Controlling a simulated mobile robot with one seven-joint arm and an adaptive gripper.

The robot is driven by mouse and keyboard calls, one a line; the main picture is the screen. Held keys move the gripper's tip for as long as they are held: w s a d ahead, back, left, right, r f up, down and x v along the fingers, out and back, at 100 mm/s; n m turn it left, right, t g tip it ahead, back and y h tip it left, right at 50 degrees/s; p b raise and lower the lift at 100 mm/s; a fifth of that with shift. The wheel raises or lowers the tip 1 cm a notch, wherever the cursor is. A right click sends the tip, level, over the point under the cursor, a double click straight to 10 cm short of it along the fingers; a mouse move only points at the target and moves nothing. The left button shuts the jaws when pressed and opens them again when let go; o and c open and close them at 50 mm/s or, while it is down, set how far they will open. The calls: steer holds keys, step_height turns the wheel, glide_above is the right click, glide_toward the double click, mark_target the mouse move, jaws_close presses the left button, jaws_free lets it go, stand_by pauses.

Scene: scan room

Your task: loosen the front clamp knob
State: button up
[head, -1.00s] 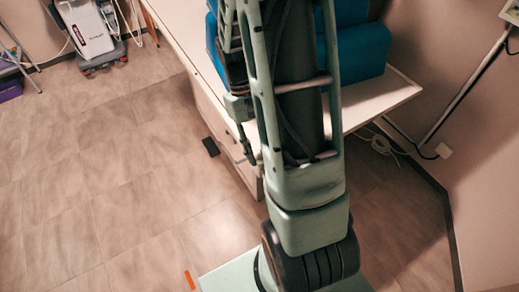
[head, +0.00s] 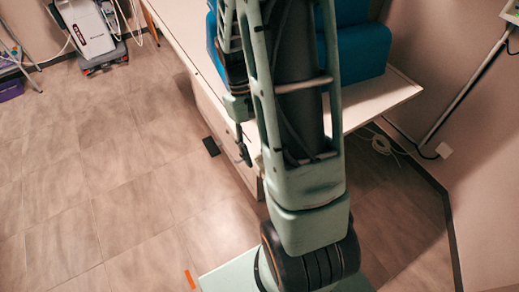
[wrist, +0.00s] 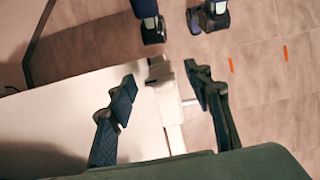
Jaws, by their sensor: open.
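In the wrist view my gripper (wrist: 160,84) is open, with one dark finger on each side. A short pale bar (wrist: 190,102) sticks out from the table side near the right finger. In the head view my gripper (head: 246,150) is partly hidden by my arm, beside the table's left edge; the knob cannot be made out there.
The white table (head: 388,92) bears blue cushions (head: 362,52). A small black pedal-like object (head: 211,146) lies on the floor beside it. A white wheeled machine (head: 86,30) stands far left. A coiled cable (head: 381,144) lies below the table's right end.

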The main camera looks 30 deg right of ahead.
steer(key=v, duration=1.2)
